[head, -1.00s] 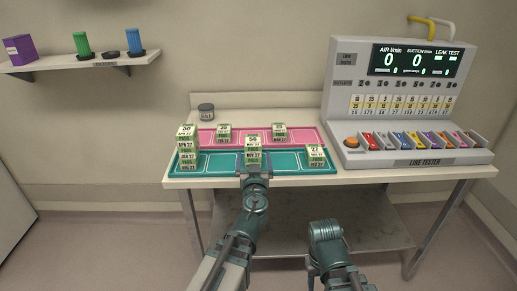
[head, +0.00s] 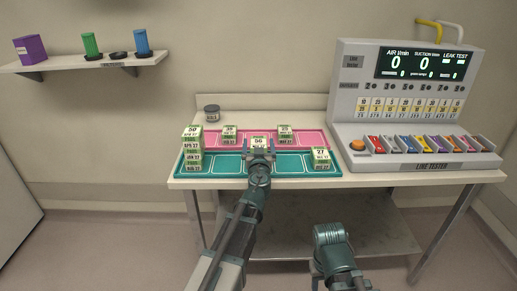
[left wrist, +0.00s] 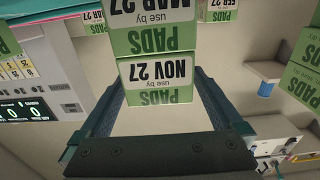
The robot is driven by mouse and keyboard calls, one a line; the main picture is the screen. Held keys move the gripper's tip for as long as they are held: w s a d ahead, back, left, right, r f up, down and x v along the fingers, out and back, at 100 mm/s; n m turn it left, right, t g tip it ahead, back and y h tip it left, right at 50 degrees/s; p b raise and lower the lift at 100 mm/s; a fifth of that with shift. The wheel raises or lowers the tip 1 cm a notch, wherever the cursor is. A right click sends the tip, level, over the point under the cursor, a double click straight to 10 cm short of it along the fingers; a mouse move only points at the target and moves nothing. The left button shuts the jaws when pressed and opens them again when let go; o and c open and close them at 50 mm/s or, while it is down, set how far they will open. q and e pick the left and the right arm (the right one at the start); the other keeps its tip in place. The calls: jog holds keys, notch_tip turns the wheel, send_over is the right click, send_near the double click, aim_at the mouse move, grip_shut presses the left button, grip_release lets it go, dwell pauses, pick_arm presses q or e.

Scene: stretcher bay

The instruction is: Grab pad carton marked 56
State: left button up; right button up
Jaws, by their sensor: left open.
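The pad carton marked 56 (head: 259,141) is a green and white box on top of a stack at the middle of the teal tray's back edge. In the left wrist view, which is upside down, the top carton (left wrist: 157,80) reads PADS, NOV 27, with a MAR 27 carton (left wrist: 152,28) under it. My left gripper (head: 259,155) is open at the front of this stack; its fingers (left wrist: 160,95) stand on either side of the top carton. Whether they touch it I cannot tell. My right arm shows at the lower right, but its gripper is not visible.
Other carton stacks stand close by: one marked 50 (head: 192,145) at left, one marked 27 (head: 320,158) at right, more on the pink tray (head: 308,142). The teal tray (head: 287,164) has free room.

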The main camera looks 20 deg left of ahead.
aim_at(258, 137)
pick_arm(q)
jog(key=x, duration=0.4)
jog(key=shift+w+f, duration=0.1)
jog(key=shift+f, duration=0.05)
jog(key=shift+c, duration=0.2)
jog(key=c, duration=1.4)
